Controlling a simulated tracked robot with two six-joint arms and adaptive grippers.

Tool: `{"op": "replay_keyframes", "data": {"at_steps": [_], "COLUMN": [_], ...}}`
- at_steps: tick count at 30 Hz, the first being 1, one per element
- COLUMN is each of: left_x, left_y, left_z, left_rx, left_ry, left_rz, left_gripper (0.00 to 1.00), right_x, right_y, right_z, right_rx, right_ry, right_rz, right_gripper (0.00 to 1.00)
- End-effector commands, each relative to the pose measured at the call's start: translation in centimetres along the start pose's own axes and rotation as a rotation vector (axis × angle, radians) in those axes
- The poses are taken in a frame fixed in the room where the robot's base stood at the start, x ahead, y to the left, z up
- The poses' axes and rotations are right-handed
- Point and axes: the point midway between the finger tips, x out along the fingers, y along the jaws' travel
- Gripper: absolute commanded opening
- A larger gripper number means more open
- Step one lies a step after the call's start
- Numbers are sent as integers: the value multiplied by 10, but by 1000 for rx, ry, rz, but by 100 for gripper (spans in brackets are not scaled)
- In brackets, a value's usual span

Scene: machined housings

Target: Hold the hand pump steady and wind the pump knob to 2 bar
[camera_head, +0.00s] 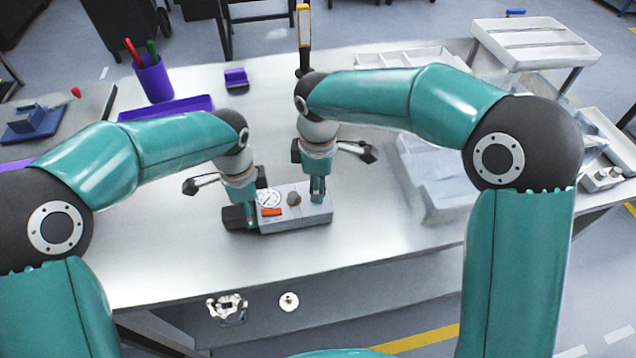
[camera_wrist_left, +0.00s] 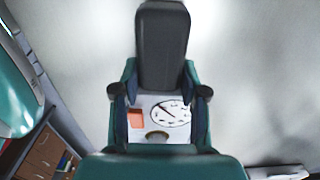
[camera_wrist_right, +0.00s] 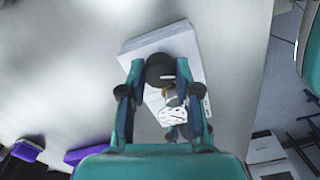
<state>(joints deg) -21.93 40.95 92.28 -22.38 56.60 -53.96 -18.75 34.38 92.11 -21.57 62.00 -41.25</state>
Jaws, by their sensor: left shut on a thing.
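The hand pump (camera_head: 308,215) is a light grey box flat on the table, with a white gauge (camera_head: 270,198), an orange label (camera_head: 271,212) and a small brownish knob (camera_head: 293,198) on top. Its black grip (camera_wrist_left: 162,45) sticks out at the left end. My left gripper (camera_wrist_left: 161,68) is shut on this grip from above. The dark round pump knob (camera_wrist_right: 159,68) is at the pump's other end, hidden by my right gripper in the head view. The gauge reading is too small to tell.
A purple cup (camera_head: 153,80) with pens and a purple tray (camera_head: 166,107) stand at the back left. A grey bin (camera_head: 432,178) lies to the right, beneath my right arm. White trays (camera_head: 535,45) are at the back right. The table front is clear.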

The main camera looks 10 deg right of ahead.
Motion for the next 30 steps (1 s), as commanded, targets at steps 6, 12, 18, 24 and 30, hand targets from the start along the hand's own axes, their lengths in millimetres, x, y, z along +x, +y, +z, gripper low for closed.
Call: {"op": "replay_keyframes", "data": {"at_steps": [6, 12, 18, 24, 30], "left_x": [0, 0, 0, 0, 0], "left_y": [0, 0, 0, 0, 0], "left_z": [0, 0, 0, 0, 0], "left_rx": [1, 1, 1, 1, 1], "left_ry": [1, 0, 0, 0, 0], "left_rz": [-1, -1, 0, 0, 0], "left_gripper": [0, 0, 0, 0, 0], "right_x": [0, 0, -1, -1, -1], "right_y": [0, 0, 0, 1, 1], "right_z": [0, 0, 0, 0, 0], "right_rx": [2, 32, 122, 275, 462], "right_ry": [0, 1, 1, 1, 2], "right_rz": [1, 2, 2, 2, 2], "right_gripper": [0, 0, 0, 0, 0]}}
